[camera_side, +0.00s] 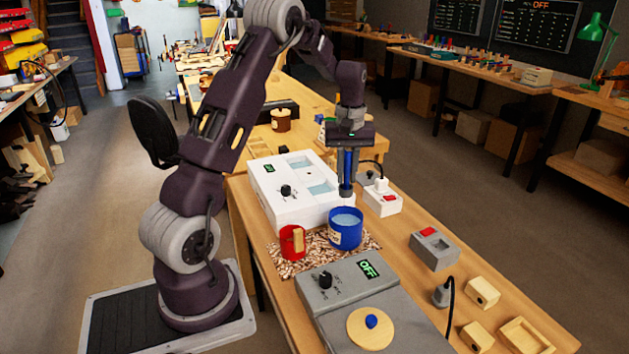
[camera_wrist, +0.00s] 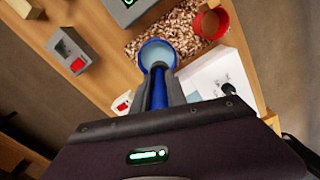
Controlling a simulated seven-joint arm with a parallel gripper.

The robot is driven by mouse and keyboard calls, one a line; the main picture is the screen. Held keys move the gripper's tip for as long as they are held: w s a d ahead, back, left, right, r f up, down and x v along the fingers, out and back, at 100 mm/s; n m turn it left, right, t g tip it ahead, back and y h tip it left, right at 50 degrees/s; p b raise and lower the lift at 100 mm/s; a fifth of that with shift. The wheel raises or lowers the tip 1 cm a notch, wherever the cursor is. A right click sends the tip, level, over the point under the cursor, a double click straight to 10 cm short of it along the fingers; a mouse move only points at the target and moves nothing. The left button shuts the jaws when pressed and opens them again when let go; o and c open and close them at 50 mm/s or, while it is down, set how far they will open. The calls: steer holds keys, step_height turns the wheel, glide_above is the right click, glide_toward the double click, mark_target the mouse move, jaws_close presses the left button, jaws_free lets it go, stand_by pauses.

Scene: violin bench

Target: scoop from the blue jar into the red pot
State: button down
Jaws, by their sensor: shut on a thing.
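The blue jar (camera_side: 346,229) stands on a speckled mat, with pale blue contents near its rim. It also shows in the wrist view (camera_wrist: 145,52). The red pot (camera_side: 293,242) stands on the same mat to the left of the jar, and its open top shows in the wrist view (camera_wrist: 210,22). My gripper (camera_side: 346,190) is shut on a blue-handled scoop (camera_side: 348,163), held upright above the blue jar. In the wrist view the blue handle (camera_wrist: 159,90) runs between the fingers toward the jar. The scoop's lower end is dark; whether it carries anything cannot be told.
A white water-bath box (camera_side: 275,205) stands close behind the jar. A grey hotplate box (camera_side: 318,305) reading OFF, with a round wooden lid (camera_side: 370,328), is in front. A white socket box (camera_side: 380,200) and a grey switch box (camera_side: 435,248) lie to the right. The speckled mat (camera_side: 315,262) has bare room.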

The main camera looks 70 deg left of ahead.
steer(key=shift+w+d+f, duration=0.15)
steer(key=shift+w+f, duration=0.05)
steer(key=shift+w, duration=0.05)
step_height(320, 180, down, 13)
steer(key=shift+r, duration=0.15)
steer(key=shift+r, duration=0.1)
stand_by(0.8)
step_height(320, 180, up, 14)
steer(key=shift+f, duration=0.2)
stand_by(0.5)
stand_by(0.3)
